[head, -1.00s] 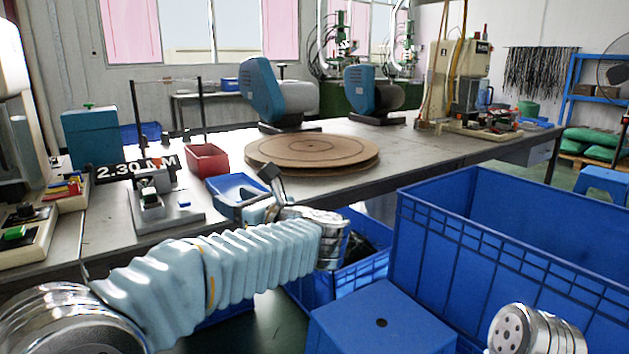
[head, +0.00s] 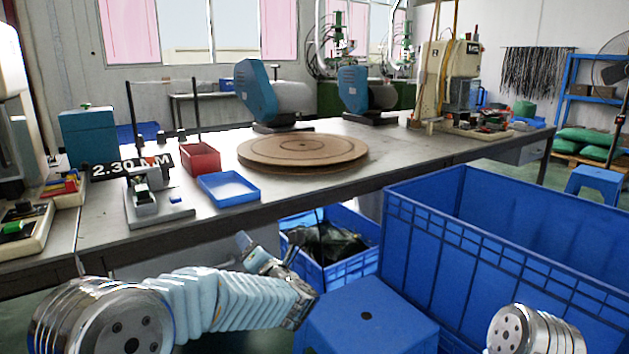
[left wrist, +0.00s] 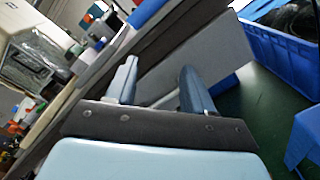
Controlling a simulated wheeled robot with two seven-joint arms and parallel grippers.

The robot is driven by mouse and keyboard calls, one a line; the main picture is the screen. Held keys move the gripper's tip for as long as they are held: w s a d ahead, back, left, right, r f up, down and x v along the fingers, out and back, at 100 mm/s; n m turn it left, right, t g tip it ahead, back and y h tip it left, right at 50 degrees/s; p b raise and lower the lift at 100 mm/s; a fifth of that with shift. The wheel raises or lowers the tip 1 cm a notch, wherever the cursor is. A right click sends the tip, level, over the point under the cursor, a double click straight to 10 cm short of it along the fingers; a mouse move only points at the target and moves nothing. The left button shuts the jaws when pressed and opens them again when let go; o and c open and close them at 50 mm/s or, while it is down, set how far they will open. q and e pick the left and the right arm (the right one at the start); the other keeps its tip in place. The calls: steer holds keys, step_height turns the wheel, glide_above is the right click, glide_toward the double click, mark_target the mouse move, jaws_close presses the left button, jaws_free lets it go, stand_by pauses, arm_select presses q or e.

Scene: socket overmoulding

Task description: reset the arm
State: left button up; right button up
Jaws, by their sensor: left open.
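My left arm comes in from the lower left in the head view, wrapped in a pale blue sleeve. My left gripper (head: 272,257) is in front of the table, below its front edge and near the blue stool. In the left wrist view the left gripper (left wrist: 160,88) has its two fingers apart with nothing between them. Part of my right arm shows as a silver joint at the bottom right of the head view, but the right gripper is out of view.
The table (head: 400,150) carries a round brown turntable (head: 303,150), a blue tray (head: 229,188) and a red bin (head: 200,158). Below stand a blue crate with dark contents (head: 335,272), a blue stool (head: 375,322) and a large blue crate (head: 480,245). The table's front edge is close.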

arm_select(q)
steer(key=s+f+m+g+h, duration=0.35)
steer(key=f+m, duration=0.55)
steer(key=f, duration=0.6)
steer(key=s+f+m+g+h, duration=0.2)
steer(key=s+f+m+h, duration=0.25)
steer(key=f+m, duration=0.75)
steer(key=s+f+m+g+h, duration=0.1)
steer(key=s+f+m+g, duration=0.2)
steer(key=s, duration=0.6)
steer(key=s+d+f+m+g+h+p, duration=0.1)
steer(key=s+f+m+g+h, duration=0.1)
steer(key=s+f, duration=0.6)
steer(key=s+d+f+m+g+h, duration=0.1)
steer(key=s+f+m+g, duration=0.3)
steer(key=s, duration=0.5)
step_height(320, 180, down, 2)
steer(key=shift+s+d+h, duration=0.15)
steer(key=shift+s+h, duration=0.25)
steer(key=shift+h, duration=0.2)
steer(key=shift+w, duration=0.1)
